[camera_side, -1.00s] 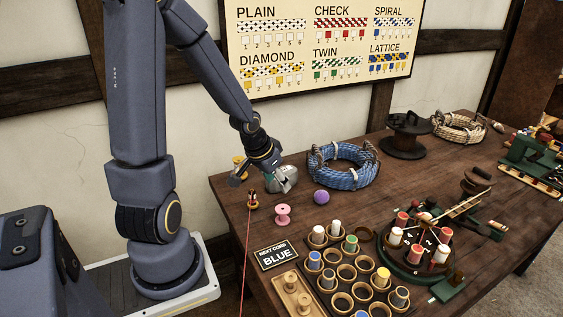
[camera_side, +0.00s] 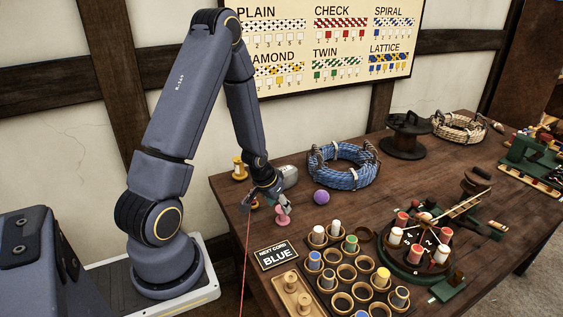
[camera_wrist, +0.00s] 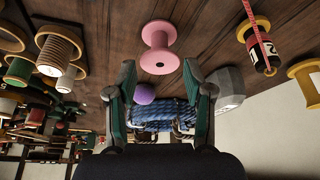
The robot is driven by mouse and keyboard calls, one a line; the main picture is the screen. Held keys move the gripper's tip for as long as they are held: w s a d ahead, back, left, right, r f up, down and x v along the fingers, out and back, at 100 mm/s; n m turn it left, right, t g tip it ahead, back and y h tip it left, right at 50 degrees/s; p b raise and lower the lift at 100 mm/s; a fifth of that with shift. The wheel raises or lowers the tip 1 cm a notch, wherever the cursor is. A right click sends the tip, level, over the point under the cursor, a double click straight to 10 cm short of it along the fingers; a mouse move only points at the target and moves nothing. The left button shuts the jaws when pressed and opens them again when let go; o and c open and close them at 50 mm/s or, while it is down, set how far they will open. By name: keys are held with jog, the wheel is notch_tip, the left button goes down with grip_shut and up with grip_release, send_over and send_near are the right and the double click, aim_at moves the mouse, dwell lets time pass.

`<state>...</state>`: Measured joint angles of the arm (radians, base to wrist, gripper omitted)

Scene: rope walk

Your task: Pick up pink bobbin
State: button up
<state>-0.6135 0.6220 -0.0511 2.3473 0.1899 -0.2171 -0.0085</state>
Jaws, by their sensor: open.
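The pink bobbin (camera_side: 283,217) stands upright on the dark wooden table, left of the bobbin tray. In the wrist view the pink bobbin (camera_wrist: 160,48) shows ahead of my open fingers, centred between them and beyond their tips. My gripper (camera_side: 274,203) is low over the table beside the bobbin, and one finger overlaps its upper part in the side view. In the wrist view my gripper (camera_wrist: 157,82) is open with nothing between the fingers. I cannot tell whether a finger touches the bobbin.
A purple ball (camera_side: 321,197) lies close to the right, with a blue rope coil (camera_side: 342,166) behind it. A yellow spool (camera_side: 239,168) stands behind my gripper. A red cord runs from a counter-marked spool (camera_wrist: 262,52). The "BLUE" sign (camera_side: 277,254) and bobbin tray (camera_side: 320,283) are in front.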

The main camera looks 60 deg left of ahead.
aim_at(281, 210)
jog(key=x, duration=0.5)
jog(key=shift+w+f, duration=0.15)
jog(key=shift+f, duration=0.15)
jog(key=c, duration=0.6)
jog(key=shift+r, duration=0.15)
